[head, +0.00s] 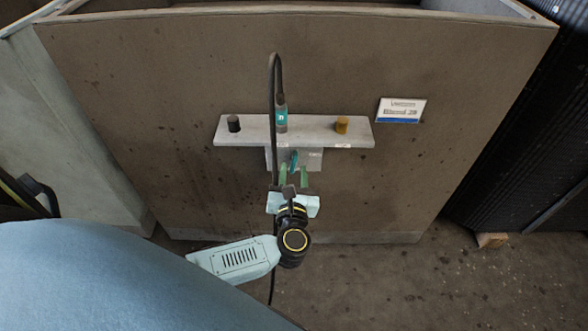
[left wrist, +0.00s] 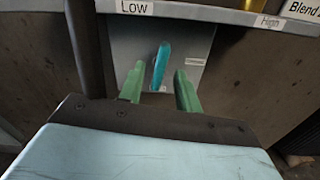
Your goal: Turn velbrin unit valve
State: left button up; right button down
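The valve has a teal handle (head: 293,160) on a grey plate (head: 314,160) below a light shelf on the brown housing. In the left wrist view the teal handle (left wrist: 160,66) stands nearly upright, tilted slightly, in front of the grey plate (left wrist: 190,45). My left gripper (head: 293,176) is open, with its green fingers either side of the handle's line. In the left wrist view the fingers of the left gripper (left wrist: 159,88) are apart, with the handle between and beyond their tips; contact cannot be told. My right gripper is not in view.
The shelf (head: 330,131) carries a black knob (head: 233,123), a teal-banded cylinder (head: 281,116) and a brass knob (head: 341,125). A dark cable (head: 272,90) hangs down close to my left gripper. A label (head: 401,110) is at right. Floor shows below the housing.

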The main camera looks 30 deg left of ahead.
pick_arm(q)
jog(key=shift+x, duration=1.1)
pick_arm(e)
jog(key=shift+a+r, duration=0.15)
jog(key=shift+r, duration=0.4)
pick_arm(q)
jog(key=shift+d, duration=0.1)
grip_shut()
